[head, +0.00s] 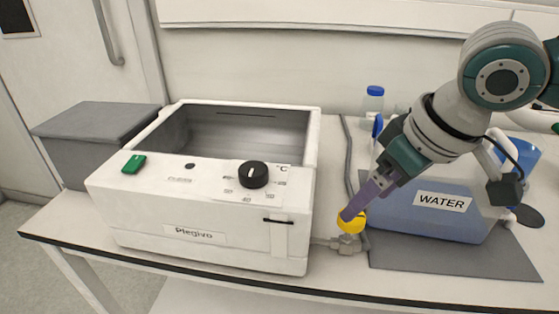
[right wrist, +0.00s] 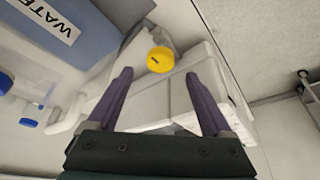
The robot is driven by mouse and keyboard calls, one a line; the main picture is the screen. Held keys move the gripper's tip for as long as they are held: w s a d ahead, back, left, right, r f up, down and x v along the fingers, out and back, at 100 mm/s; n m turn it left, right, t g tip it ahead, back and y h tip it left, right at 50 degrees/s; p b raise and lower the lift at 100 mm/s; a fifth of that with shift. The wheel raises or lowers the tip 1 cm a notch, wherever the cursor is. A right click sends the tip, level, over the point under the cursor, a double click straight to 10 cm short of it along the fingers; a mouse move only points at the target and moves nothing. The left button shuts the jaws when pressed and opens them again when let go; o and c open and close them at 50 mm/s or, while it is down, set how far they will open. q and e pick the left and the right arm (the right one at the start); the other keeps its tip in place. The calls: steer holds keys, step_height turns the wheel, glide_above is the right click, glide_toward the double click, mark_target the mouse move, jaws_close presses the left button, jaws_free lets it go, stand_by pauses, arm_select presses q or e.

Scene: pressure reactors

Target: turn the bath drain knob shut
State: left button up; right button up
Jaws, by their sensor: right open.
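The yellow drain knob (head: 352,224) sits on a grey valve fitting (head: 350,244) at the lower right side of the white bath (head: 130,218). In the right wrist view the yellow knob (right wrist: 160,60) shows a short dark mark on its face. My right gripper (head: 349,212) has purple fingers that overlap the knob in the head view. In the right wrist view my right gripper (right wrist: 158,73) is open, and the knob shows between and just beyond its fingertips, apart from both in the picture. Its depth is hard to tell. My left gripper is not in view.
A blue container labelled WATER (head: 400,215) stands on a grey mat (head: 450,270) right of the knob. A bottle with a blue cap (head: 373,101) stands behind. A grey box (head: 95,135) is left of the bath. The bench's front edge (head: 200,277) is close to the valve.

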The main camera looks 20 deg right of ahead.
mark_target(357, 226)
steer(key=b+x, duration=0.1)
steer(key=x, duration=0.4)
steer(key=shift+c, duration=0.2)
